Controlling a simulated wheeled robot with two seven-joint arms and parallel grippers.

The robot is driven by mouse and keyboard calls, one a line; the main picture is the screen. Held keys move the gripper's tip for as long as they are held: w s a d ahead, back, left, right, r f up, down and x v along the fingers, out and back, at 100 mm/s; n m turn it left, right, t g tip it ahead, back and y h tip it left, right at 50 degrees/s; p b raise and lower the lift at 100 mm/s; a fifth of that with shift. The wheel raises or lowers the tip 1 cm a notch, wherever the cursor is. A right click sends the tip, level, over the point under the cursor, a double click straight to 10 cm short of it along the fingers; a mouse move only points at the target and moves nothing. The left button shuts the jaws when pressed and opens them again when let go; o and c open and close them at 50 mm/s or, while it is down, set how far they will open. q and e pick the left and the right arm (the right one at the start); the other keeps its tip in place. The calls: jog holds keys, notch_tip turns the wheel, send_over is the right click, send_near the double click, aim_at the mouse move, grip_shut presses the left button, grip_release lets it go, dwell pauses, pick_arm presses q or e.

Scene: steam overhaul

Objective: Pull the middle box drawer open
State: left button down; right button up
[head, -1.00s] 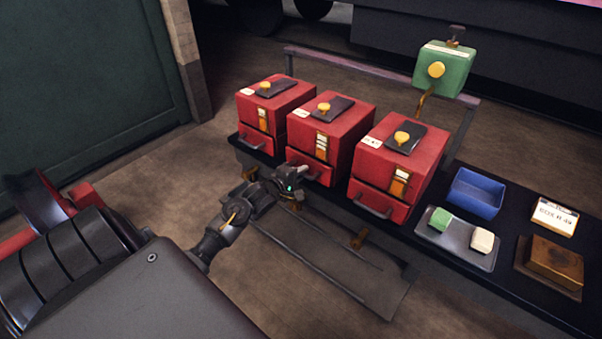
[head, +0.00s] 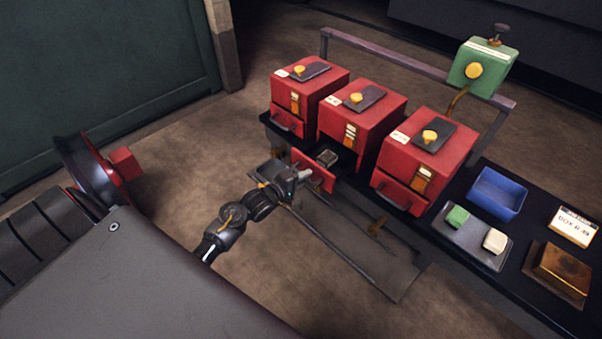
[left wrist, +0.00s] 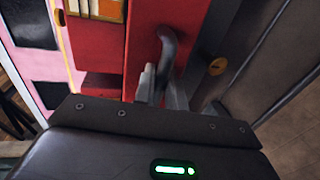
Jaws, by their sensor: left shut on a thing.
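The middle red box (head: 362,115) stands between two similar red boxes on the dark bench. Its drawer (head: 314,170) is pulled out toward me, and a dark object (head: 327,157) shows inside. My left gripper (head: 300,178) is at the drawer front, shut on the drawer handle. In the left wrist view the fingers (left wrist: 158,85) close around the dark curved handle (left wrist: 168,45) on the red front. My right gripper is not in view.
The left box (head: 310,95) and right box (head: 425,150) have shut drawers. A blue tray (head: 497,193), a grey tray (head: 470,237) with green and pale blocks, a sign card (head: 573,227) and a brass block (head: 560,275) lie to the right. A green device (head: 482,65) stands behind.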

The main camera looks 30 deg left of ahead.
pick_arm(q)
jog(key=c, duration=1.5)
grip_release()
jog(key=shift+c, duration=0.2)
jog(key=shift+s, duration=0.1)
jog(key=v, duration=1)
jog(key=shift+s, duration=0.4)
